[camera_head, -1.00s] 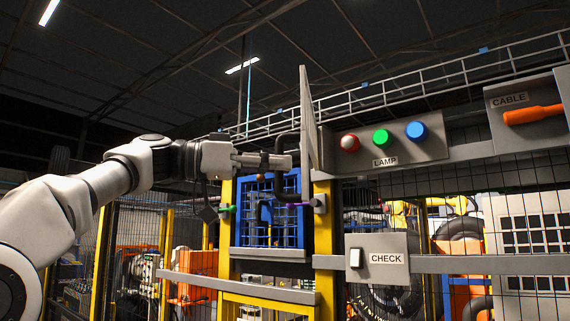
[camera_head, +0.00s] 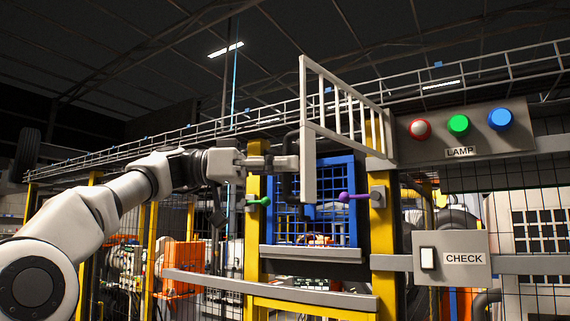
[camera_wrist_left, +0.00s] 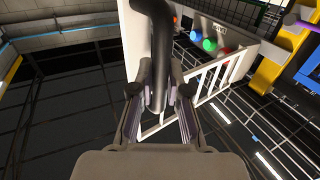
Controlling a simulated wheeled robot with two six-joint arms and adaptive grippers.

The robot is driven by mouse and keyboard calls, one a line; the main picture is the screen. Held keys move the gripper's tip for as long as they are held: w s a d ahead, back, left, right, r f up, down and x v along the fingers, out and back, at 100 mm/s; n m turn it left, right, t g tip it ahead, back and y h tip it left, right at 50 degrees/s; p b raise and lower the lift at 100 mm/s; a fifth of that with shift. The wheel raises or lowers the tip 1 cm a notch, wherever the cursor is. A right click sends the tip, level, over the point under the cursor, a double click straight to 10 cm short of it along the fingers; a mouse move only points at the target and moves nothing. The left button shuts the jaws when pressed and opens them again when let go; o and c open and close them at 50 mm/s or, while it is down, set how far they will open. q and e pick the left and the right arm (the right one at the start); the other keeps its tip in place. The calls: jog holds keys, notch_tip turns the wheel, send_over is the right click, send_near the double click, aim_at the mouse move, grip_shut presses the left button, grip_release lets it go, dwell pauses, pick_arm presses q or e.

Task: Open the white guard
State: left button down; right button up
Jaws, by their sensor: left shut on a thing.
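The white guard (camera_head: 308,130) is a barred panel in the head view, standing out at an angle from the yellow post on its right. Its wide edge plate faces me, and it also shows in the left wrist view (camera_wrist_left: 212,80). My left gripper (camera_head: 284,163) is at this edge, shut on the guard's dark curved handle (camera_wrist_left: 154,45). In the left wrist view the fingers of my left gripper (camera_wrist_left: 160,90) are on both sides of the handle. My right gripper is not in view.
Behind the guard is a blue mesh window frame (camera_head: 352,225) between yellow posts. A green knob (camera_head: 262,201) and a purple knob (camera_head: 352,196) stick out beside it. The LAMP panel (camera_head: 470,135) and CHECK switch box (camera_head: 450,257) are on the right.

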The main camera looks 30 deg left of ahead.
pick_arm(q)
jog(key=shift+d+r, duration=0.1)
jog(key=c, duration=1.1)
grip_release()
jog(key=shift+w+d, duration=0.1)
jog(key=shift+c, duration=0.2)
jog(key=shift+w+d, duration=0.2)
jog(key=v, duration=1.2)
jog(key=shift+d, duration=0.1)
